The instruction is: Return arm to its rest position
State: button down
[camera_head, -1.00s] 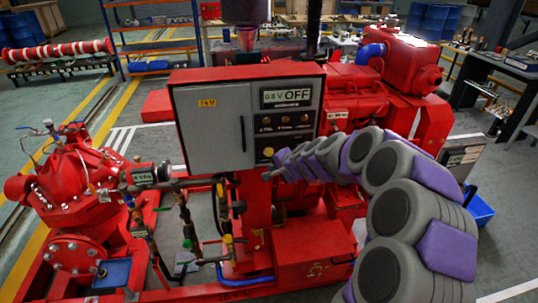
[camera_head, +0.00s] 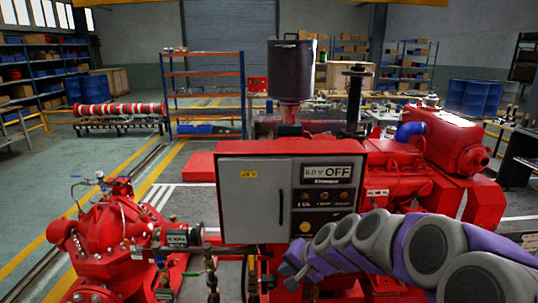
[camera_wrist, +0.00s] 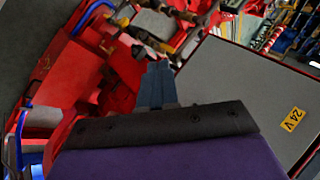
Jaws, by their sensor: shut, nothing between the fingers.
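My arm, a chain of grey and purple links, reaches in from the lower right of the head view. My gripper (camera_head: 288,270) is at its small far end, low in front of the red pumpset and below the control panel's lower edge. In the wrist view my gripper (camera_wrist: 157,85) shows as narrow blue-grey fingers, shut with nothing between them. The grey control panel (camera_head: 252,200) has a display (camera_head: 327,173) reading "0.0 V OFF" and a yellow knob (camera_head: 305,227). The panel door is shut. It also shows at the right of the wrist view (camera_wrist: 240,85).
The red engine (camera_head: 400,170) is behind my arm, right. Pipes and valves (camera_head: 210,275) lie low beside my gripper. Open floor (camera_head: 40,200) is at the left.

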jog(key=s+d+n+g+h, duration=0.2)
jog(key=s+d+g, duration=0.1)
jog(key=s, duration=1.5)
jog(key=s+d+f+n+g+h, duration=0.1)
jog(key=s+d+n+g+h, duration=0.2)
jog(key=s, duration=1.6)
jog(key=shift+s+d+n+g+h, duration=0.3)
jog(key=shift+d+g, duration=0.5)
jog(key=shift+d, duration=0.3)
jog(key=c, duration=1.9)
grip_release()
